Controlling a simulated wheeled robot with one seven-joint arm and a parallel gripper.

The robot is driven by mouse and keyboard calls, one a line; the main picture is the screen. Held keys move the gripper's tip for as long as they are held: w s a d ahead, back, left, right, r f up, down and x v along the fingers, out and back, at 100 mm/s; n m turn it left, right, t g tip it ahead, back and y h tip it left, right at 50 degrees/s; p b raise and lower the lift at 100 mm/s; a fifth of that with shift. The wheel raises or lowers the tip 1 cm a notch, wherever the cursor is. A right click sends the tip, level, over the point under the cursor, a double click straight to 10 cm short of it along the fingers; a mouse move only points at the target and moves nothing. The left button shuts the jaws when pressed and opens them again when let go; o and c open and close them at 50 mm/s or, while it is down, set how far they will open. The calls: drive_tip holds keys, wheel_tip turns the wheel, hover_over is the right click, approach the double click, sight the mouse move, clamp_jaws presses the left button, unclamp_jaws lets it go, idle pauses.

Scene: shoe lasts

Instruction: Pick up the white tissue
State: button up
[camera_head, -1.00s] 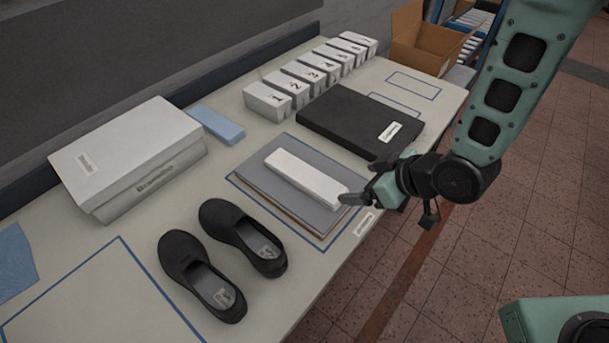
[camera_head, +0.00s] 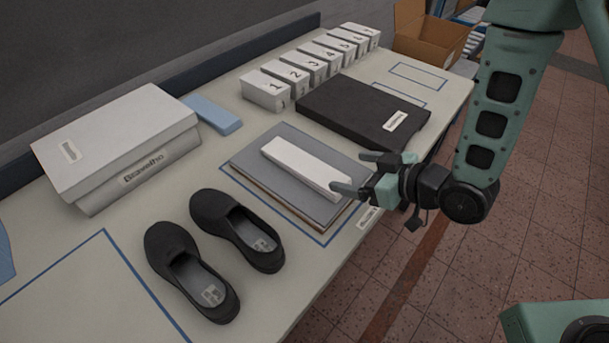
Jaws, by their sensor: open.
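The white tissue (camera_head: 304,165) is a long, flat white strip. It lies on a grey flat stack (camera_head: 262,187) inside a blue outlined area of the table. My gripper (camera_head: 353,172) is open at the right end of the tissue. One finger is beyond the tissue's far side and the other reaches near its front right corner. Whether a finger touches the tissue I cannot tell. Nothing is held between the fingers.
A black flat box (camera_head: 358,112) lies behind the tissue. Numbered white blocks (camera_head: 264,92) stand in a row at the back. Black shoes (camera_head: 236,229), a white shoebox (camera_head: 115,140) and a blue block (camera_head: 213,114) are to the left. A cardboard box (camera_head: 428,38) is at the far right.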

drive_tip(key=f+b, duration=0.1)
drive_tip(key=b, duration=0.1)
drive_tip(key=shift+w+a+b, duration=0.25)
drive_tip(key=shift+a+b, duration=0.05)
drive_tip(key=shift+a, duration=0.1)
drive_tip(key=shift+w+a+r, duration=0.1)
drive_tip(key=shift+w+a, duration=0.05)
drive_tip(key=shift+a, duration=0.1)
drive_tip(key=p, duration=0.2)
approach(307, 165)
drive_tip(key=x, duration=0.3)
drive_tip(key=shift+w+a+r, duration=0.15)
drive_tip(key=shift+w+a, duration=0.05)
drive_tip(key=shift+f+p+x, duration=0.2)
drive_tip(key=shift+p+x, duration=0.75)
drive_tip(key=shift+x, duration=1.95)
drive_tip(key=shift+d, duration=0.1)
drive_tip(key=shift+c, duration=0.3)
drive_tip(key=c, duration=1)
